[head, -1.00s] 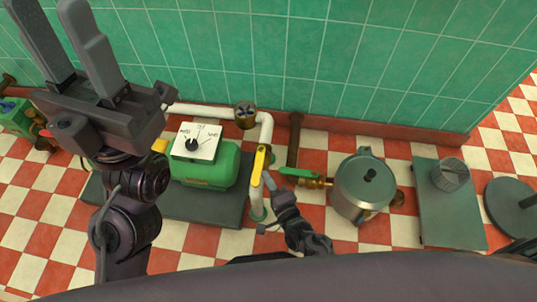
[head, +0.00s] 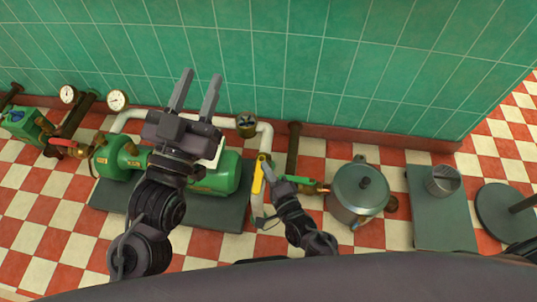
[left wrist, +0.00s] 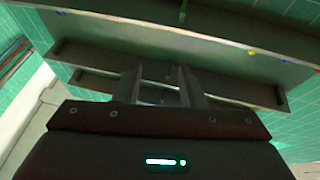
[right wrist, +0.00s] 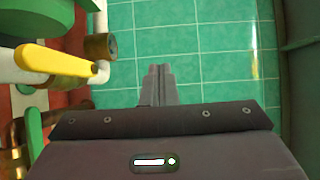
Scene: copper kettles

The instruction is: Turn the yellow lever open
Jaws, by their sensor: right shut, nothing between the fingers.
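The yellow lever (head: 258,176) lies along a white vertical pipe right of the green pump, in the middle of the head view. In the right wrist view the yellow lever (right wrist: 55,62) is at the upper left, with a white pipe and a brass fitting at its right end. My right gripper (head: 270,170) is shut and empty, just right of the lever; its fingers (right wrist: 159,70) point at the green tiles, and the lever shows left of them, apart. My left gripper (head: 201,76) is open and empty, raised in front of the pump; its fingers (left wrist: 160,85) stand apart.
A green handle (head: 303,182) on a brass valve is close right of my right gripper. A grey kettle (head: 358,193) stands farther right. The green pump (head: 225,175) sits left on a dark base. The left wrist view shows shelf-like panels (left wrist: 180,30) beyond the fingers.

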